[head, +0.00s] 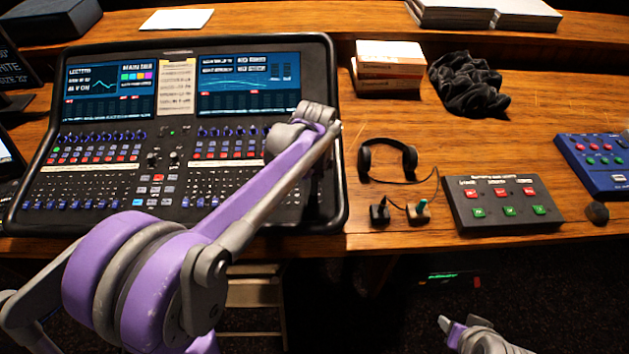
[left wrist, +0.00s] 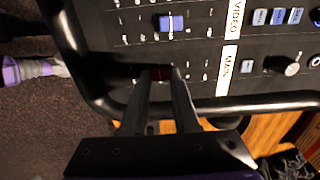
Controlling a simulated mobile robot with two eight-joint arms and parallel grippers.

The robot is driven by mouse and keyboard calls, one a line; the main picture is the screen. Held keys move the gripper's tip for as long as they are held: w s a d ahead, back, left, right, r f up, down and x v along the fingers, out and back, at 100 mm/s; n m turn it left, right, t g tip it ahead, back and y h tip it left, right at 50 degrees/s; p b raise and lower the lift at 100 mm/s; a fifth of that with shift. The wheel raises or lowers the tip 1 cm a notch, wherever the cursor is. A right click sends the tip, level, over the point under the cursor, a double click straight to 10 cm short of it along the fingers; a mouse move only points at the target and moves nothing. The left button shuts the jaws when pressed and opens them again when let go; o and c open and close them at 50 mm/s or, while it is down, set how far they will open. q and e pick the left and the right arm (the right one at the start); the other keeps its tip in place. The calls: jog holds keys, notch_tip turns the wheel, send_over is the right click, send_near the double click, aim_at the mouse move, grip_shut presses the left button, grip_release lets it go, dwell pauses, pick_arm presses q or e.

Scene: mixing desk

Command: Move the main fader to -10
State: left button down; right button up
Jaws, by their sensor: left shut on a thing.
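The mixing desk (head: 335,75) stands on the wooden table at the left in the head view. In the left wrist view, the main fader (left wrist: 160,73) shows as a dark red cap beside the white MAIN label (left wrist: 227,66). My left gripper (left wrist: 165,76) is shut on this cap, one dark finger on each side. The fingers hide most of the cap and its scale, so I cannot read its setting. In the head view my left arm covers the desk's lower right part. My right gripper (head: 450,326) is low at the front, away from the desk; its jaws are unclear.
A blue fader cap (left wrist: 171,22) sits in the row beside the VIDEO label (left wrist: 236,17). Right of the desk are headphones (head: 388,160), a button box (head: 503,203), a dark cloth (head: 468,85) and small boxes (head: 389,65). The desk has a raised dark rim.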

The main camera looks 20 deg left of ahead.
dwell(0.7)
pick_arm(q)
jog(key=shift+w+a+r, duration=0.1)
jog(key=shift+w+a, duration=0.3)
jog(key=shift+w, duration=0.4)
jog(key=c, duration=0.6)
grip_release()
jog(key=shift+c, duration=0.2)
notch_tip(320, 180, up, 11)
jog(key=s, duration=0.1)
jog(key=shift+d+p, duration=0.3)
jog(key=s+d+f+n+t, duration=0.2)
jog(key=s+f+n, duration=0.4)
jog(key=s, duration=0.4)
jog(key=s+d+f+n+t, duration=0.2)
jog(key=s+f+n, duration=0.3)
jog(key=s, duration=0.6)
jog(key=shift+d+f+n+t+h, duration=0.2)
jog(key=shift+f+n+t+h, duration=0.15)
jog(key=shift+n, duration=0.55)
